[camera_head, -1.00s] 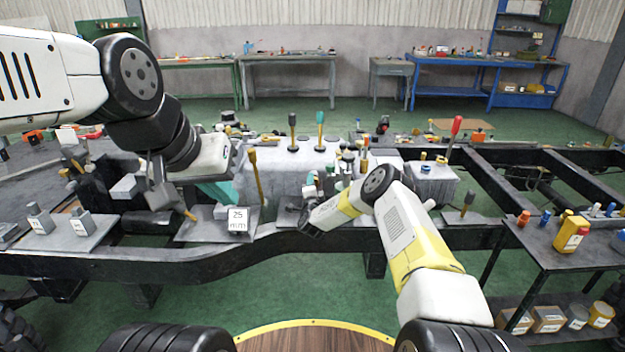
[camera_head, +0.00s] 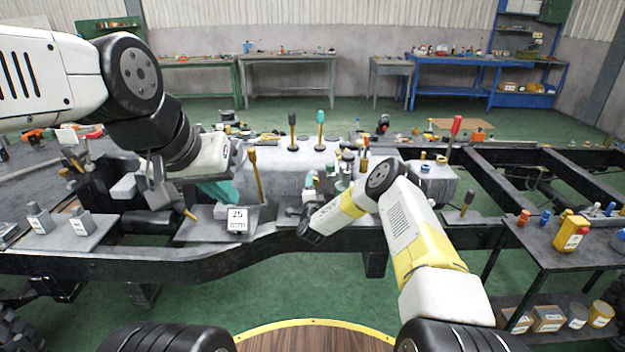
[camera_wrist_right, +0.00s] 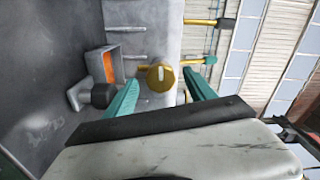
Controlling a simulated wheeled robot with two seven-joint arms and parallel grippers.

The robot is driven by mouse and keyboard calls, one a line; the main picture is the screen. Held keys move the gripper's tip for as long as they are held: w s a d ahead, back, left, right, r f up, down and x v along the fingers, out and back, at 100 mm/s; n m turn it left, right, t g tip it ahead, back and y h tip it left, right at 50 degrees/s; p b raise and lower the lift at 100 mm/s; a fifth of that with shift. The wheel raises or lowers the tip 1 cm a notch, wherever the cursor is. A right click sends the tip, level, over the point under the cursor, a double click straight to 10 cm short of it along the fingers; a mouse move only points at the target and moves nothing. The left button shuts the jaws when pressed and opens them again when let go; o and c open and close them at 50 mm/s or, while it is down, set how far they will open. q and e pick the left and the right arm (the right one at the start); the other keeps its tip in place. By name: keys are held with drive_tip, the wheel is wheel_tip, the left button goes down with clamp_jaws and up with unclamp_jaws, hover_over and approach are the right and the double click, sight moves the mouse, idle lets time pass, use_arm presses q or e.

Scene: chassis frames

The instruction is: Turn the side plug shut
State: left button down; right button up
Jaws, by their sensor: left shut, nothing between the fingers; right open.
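In the right wrist view, the side plug seems to be the round brass knob (camera_wrist_right: 160,74) with a pale bar across its face, set in a grey block. My right gripper (camera_wrist_right: 159,80) is open, its teal fingers on either side of the knob. I cannot tell whether they touch it. In the head view my right arm hides the plug and most of that gripper. My left gripper (camera_head: 216,192) is shut and empty, its teal fingers low over the left part of the chassis, behind the 25 mm sign.
In the right wrist view, a grey bracket with an orange inside (camera_wrist_right: 107,66) and a dark-ended fitting (camera_wrist_right: 102,95) lie left of the knob. Yellow-shafted levers stand nearby, including one by my left gripper (camera_head: 256,175). The black chassis rail (camera_head: 215,265) runs across the front.

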drive_tip(key=s, duration=0.5)
wheel_tip(320, 180, up, 20)
drive_tip(key=s+a+r+n+g+y, duration=0.15)
drive_tip(key=n+g+y, duration=0.3)
drive_tip(key=n, duration=0.45)
drive_tip(key=s+d+r+n+g, duration=0.1)
drive_tip(key=s+d+r+n, duration=0.2)
drive_tip(key=s+r, duration=0.4)
drive_tip(key=s+d+r+n+g+h, duration=0.15)
drive_tip(key=s+d+r, duration=0.25)
drive_tip(key=s, duration=0.6)
drive_tip(key=s+d+r+n+g, duration=0.1)
drive_tip(key=s+d+r+g, duration=0.2)
drive_tip(key=s, duration=0.6)
drive_tip(key=s+d+f+g, duration=0.1)
drive_tip(key=s+d, duration=0.2)
drive_tip(key=s, duration=0.8)
drive_tip(key=s+d+n, duration=0.1)
drive_tip(key=s+d, duration=0.2)
drive_tip(key=s, duration=0.8)
drive_tip(key=shift+f+g+h, duration=0.35)
drive_tip(key=shift+g+h, duration=0.05)
